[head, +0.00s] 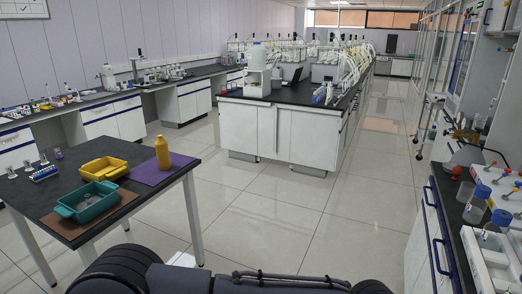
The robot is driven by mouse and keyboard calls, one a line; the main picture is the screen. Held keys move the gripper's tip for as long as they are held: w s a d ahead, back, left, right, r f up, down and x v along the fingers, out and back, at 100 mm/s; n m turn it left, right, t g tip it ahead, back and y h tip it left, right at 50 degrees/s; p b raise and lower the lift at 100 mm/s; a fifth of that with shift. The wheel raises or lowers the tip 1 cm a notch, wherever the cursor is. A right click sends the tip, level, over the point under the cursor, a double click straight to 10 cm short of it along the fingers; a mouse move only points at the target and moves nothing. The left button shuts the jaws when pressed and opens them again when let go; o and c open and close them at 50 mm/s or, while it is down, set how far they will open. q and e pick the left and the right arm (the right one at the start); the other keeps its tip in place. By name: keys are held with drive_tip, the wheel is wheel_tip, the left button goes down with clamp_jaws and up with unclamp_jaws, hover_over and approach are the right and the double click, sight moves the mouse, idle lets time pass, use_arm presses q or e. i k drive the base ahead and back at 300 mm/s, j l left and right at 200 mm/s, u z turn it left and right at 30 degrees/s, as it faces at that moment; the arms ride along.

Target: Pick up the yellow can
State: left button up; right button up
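The yellow can (162,154) looks like a yellow bottle-shaped container with a narrower top. It stands upright on a purple mat (178,172), at the right side of a dark-topped table (128,150) at the left of the head view. Nothing covers it. Neither of my grippers shows in this view; only dark parts of my own body fill the bottom edge.
A yellow tray (104,168) and a green tray (87,202) sit on the table left of the can; the green one is on a brown mat (128,198). A white island bench (307,134) stands behind. Tiled floor (290,215) is clear between table and right counter (462,225).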

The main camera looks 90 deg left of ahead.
sight(161, 147)
drive_tip(key=j+u, duration=0.15)
drive_tip(key=u, duration=3.8)
drive_tip(key=i+l+u, duration=0.2)
drive_tip(key=u, duration=0.15)
drive_tip(key=i+l+u, duration=0.2)
drive_tip(key=u, duration=0.15)
drive_tip(key=i+l+u, duration=0.15)
drive_tip(key=l+u, duration=0.2)
drive_tip(key=i+l+u, duration=0.1)
drive_tip(key=l, duration=0.25)
drive_tip(key=i+l, duration=0.2)
drive_tip(key=l, duration=0.2)
drive_tip(key=i+l+u, duration=0.15)
drive_tip(key=l, duration=0.2)
drive_tip(key=i+l, duration=0.15)
drive_tip(key=l, duration=0.25)
drive_tip(key=i+l+u, duration=0.15)
drive_tip(key=l, duration=0.25)
drive_tip(key=i+l, duration=0.1)
drive_tip(key=l, duration=0.3)
drive_tip(key=i+l+u, duration=0.15)
drive_tip(key=l, duration=0.25)
drive_tip(key=i+l, duration=0.1)
drive_tip(key=l, duration=0.35)
drive_tip(key=i+l, duration=0.1)
drive_tip(key=l, duration=0.75)
drive_tip(key=i, duration=0.05)
